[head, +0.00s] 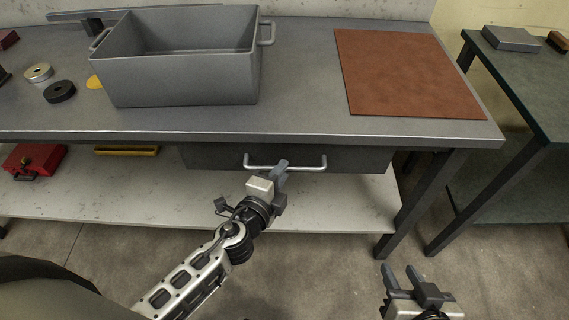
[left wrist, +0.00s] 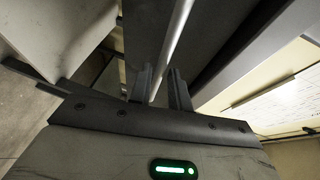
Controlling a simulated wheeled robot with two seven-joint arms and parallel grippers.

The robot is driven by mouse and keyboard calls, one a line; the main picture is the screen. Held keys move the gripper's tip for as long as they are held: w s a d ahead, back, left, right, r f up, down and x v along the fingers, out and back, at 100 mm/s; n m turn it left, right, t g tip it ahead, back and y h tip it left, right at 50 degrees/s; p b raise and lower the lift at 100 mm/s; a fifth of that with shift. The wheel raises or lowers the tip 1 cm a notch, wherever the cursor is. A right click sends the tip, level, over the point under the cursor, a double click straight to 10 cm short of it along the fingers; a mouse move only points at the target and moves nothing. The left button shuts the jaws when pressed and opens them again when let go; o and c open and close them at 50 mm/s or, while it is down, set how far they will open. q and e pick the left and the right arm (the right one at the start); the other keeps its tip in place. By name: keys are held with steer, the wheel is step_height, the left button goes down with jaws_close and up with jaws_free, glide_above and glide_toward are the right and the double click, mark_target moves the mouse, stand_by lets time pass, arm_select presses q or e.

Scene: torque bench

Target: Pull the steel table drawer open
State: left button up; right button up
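The steel table (head: 310,124) has a dark drawer (head: 350,160) under its top. The drawer looks shut, with its front close beneath the table edge. A pale bar handle (head: 312,165) runs across the drawer front. My left gripper (head: 281,168) is at the handle, near its middle. In the left wrist view the handle bar (left wrist: 177,35) runs between the two fingers of my left gripper (left wrist: 160,80), which look apart with a gap around the bar. My right gripper (head: 400,272) is open and empty, low at the right, away from the table.
A grey metal bin (head: 180,75) and a brown mat (head: 405,70) lie on the tabletop. A red box (head: 34,160) stands on the lower shelf (head: 130,193) at the left. A table leg (head: 415,205) and a green-topped table (head: 520,80) are at the right. Open floor lies in front.

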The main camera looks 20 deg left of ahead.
arm_select(q)
steer(key=shift+x, duration=1.25)
jaws_close()
steer(key=shift+d, duration=0.15)
